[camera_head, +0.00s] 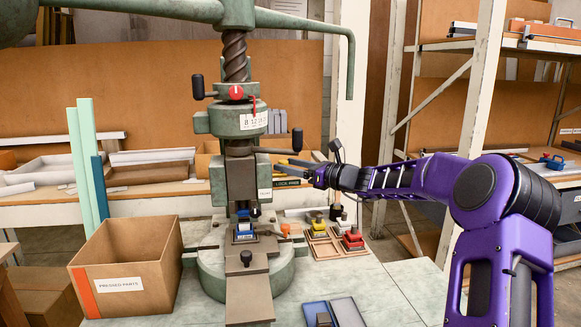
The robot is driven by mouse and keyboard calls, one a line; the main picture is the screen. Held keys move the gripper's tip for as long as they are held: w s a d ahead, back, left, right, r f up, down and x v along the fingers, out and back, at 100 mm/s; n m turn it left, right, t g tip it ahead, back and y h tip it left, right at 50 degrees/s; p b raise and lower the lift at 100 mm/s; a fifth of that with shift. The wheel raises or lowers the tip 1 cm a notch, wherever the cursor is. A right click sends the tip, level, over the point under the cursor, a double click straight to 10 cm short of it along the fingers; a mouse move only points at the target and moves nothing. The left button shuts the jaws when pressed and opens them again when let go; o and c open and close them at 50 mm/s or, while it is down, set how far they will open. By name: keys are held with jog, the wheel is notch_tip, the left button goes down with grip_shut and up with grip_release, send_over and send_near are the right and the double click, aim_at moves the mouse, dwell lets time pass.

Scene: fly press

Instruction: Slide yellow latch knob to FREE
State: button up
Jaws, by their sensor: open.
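The fly press (240,185) stands upright in the middle. A dark label reading LOCK FREE (288,183) sits to the right of its column. My gripper (281,167) reaches in from the right and points left toward the column, just above that label in the picture. Its thin fingers look apart, with nothing visible between them. I cannot make out the yellow latch knob; it may be hidden behind the fingers or too small. A bar with a black ball knob (297,140) stands just above the gripper.
A cardboard box labelled PRESSED PARTS (118,290) stands left of the press. A wooden tray (325,250) holds yellow-, red- and white-topped blocks. A blue part (244,231) sits under the ram. A blue-grey tray (345,312) lies at the front. The right of the bench top is clear.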

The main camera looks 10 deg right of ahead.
grip_shut()
dwell(0.3)
dwell(1.1)
